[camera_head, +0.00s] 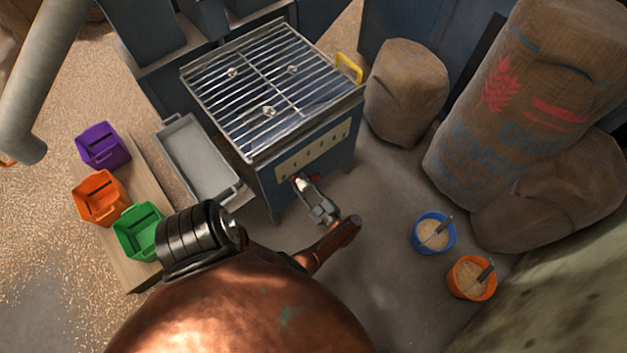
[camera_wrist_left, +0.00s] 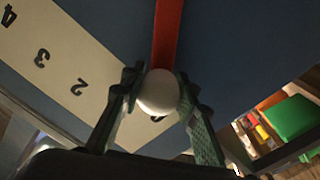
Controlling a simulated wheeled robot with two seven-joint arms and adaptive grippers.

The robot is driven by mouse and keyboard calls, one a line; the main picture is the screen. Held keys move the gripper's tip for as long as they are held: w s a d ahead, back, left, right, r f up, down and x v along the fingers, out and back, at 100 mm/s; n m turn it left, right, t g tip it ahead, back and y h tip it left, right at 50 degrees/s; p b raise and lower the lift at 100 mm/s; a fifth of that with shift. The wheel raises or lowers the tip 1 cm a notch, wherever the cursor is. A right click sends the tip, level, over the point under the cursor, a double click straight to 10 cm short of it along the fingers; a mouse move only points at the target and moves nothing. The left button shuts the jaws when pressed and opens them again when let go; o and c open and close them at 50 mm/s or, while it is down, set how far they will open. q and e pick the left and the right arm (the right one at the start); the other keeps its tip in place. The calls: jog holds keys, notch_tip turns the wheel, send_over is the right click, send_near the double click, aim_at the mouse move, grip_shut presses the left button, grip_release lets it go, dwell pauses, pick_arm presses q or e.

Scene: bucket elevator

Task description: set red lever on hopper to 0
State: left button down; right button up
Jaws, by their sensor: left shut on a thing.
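The hopper (camera_head: 262,187) is a dark blue box with a metal grate on top. A pale number scale (camera_head: 313,150) runs along its front; the left wrist view shows 4, 3 and 2 on the scale (camera_wrist_left: 47,62). The red lever (camera_wrist_left: 167,35) ends in a white ball knob (camera_wrist_left: 157,92), past the 2 on the side away from 3. My left gripper (camera_head: 301,183) is at the scale's left end, its fingers closed around the knob in the left wrist view (camera_wrist_left: 156,103). The lever's exact reading is hidden. My right gripper is out of view.
A grey tray (camera_head: 170,127) lies left of the hopper. Purple (camera_head: 103,153), orange (camera_head: 84,206) and green (camera_head: 126,245) bins stand further left. Sacks (camera_head: 405,95) stand at the right. Blue (camera_head: 420,247) and orange (camera_head: 460,290) buckets of grain stand on the floor.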

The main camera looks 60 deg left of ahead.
pick_arm(q)
jog(key=shift+s+d+f, duration=0.1)
jog(key=shift+s+f, duration=0.2)
jog(key=shift+s, duration=0.1)
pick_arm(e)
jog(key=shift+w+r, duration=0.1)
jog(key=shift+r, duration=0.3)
pick_arm(q)
jog(key=c, duration=1.5)
grip_release()
jog(key=shift+o, duration=0.2)
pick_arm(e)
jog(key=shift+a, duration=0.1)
pick_arm(q)
jog(key=shift+w, duration=0.1)
jog(key=shift+d, duration=0.1)
jog(key=w+d, duration=0.1)
jog(key=d, duration=1)
jog(key=shift+w+d, duration=0.2)
jog(key=shift+d, duration=0.15)
jog(key=shift+f, duration=0.1)
